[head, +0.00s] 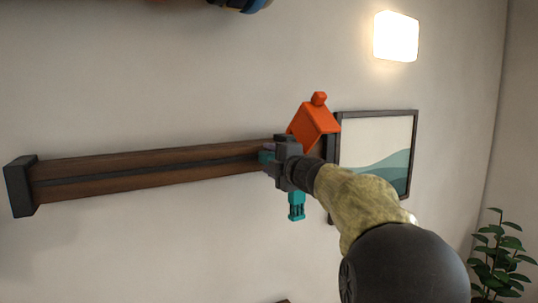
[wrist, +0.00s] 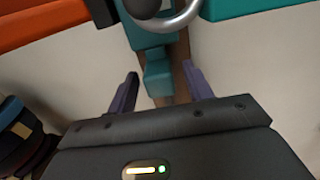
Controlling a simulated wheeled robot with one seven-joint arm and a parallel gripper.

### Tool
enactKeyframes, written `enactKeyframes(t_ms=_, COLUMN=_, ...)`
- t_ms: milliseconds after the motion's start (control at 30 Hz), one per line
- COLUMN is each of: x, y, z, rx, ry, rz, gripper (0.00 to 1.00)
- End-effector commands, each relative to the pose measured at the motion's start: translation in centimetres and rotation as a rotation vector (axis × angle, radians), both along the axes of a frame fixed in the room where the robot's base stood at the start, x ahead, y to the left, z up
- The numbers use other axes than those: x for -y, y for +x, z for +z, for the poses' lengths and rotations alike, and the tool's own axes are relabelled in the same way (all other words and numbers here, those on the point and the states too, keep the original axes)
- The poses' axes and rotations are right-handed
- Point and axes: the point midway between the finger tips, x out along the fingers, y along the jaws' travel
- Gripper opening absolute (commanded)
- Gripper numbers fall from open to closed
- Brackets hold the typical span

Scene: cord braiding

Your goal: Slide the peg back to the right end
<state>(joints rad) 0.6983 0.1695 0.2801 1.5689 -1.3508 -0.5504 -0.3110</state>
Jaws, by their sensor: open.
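The wooden rail (head: 150,170) with a dark groove runs across the wall in the head view. Its left end has a dark cap (head: 20,186); my arm hides much of its right part. A teal peg (wrist: 158,78) shows in the wrist view, in front of the rail. My gripper (head: 268,156) is at the right part of the rail. In the wrist view its purple fingers (wrist: 162,90) are open, one on each side of the peg, with gaps visible. Whether the fingers touch the peg farther in cannot be told.
An orange house-shaped piece (head: 315,122) is just above my gripper, and a teal piece (head: 297,206) hangs below. A metal ring (wrist: 170,18) shows beside the peg. A framed picture (head: 385,150) is at the right. The rail's left stretch is clear.

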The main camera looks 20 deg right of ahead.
Motion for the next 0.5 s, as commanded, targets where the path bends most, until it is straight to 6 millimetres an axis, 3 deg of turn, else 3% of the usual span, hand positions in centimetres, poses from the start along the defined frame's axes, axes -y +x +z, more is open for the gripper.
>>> enactKeyframes(t_ms=367, x=-0.12, y=0.92, z=-0.02, rx=0.0, ry=0.0, rz=0.0, gripper=0.51)
enactKeyframes(t_ms=500, x=-0.11, y=0.9, z=-0.03, rx=0.0, ry=0.0, rz=0.0, gripper=0.27)
